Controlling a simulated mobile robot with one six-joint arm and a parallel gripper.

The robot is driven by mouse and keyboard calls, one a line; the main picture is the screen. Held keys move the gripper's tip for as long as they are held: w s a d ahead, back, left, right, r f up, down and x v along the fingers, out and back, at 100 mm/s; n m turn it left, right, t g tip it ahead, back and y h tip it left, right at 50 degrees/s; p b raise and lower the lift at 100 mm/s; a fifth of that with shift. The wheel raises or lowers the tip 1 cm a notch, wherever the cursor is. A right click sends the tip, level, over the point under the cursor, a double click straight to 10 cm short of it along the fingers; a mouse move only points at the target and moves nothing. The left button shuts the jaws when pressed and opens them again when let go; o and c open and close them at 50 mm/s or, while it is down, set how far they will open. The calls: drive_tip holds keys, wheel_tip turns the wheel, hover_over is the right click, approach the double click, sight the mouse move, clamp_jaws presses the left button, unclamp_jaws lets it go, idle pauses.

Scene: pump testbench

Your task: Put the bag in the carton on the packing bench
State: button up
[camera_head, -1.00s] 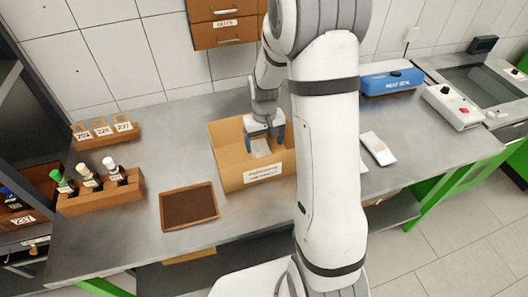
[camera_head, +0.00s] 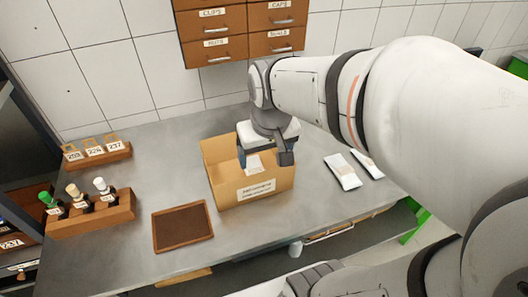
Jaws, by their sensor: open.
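The open cardboard carton (camera_head: 225,187) stands on the grey packing bench (camera_head: 150,150), with a label on its front. My gripper (camera_head: 264,160) points down over the carton's opening, its two dark fingers spread apart. A white bag (camera_head: 255,167) shows between and below the fingers, within the carton's opening. Its lower part is hidden by the carton's front wall, so I cannot tell whether it rests on the carton floor. Two more white bags (camera_head: 342,172) (camera_head: 367,165) lie on the bench to the right of the carton.
A brown tray (camera_head: 182,228) lies left of the carton. A wooden rack with capped bottles (camera_head: 95,215) and a rack of numbered tags (camera_head: 97,153) stand further left. Drawers (camera_head: 247,30) hang on the wall behind. My arm covers the right side.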

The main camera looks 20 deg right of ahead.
drive_tip(key=shift+t, duration=0.4)
drive_tip(key=s, duration=0.4)
drive_tip(key=s+r, duration=0.1)
drive_tip(key=shift+s+a, duration=0.25)
drive_tip(key=shift+s, duration=0.15)
drive_tip(key=shift+c, duration=0.2)
idle(0.5)
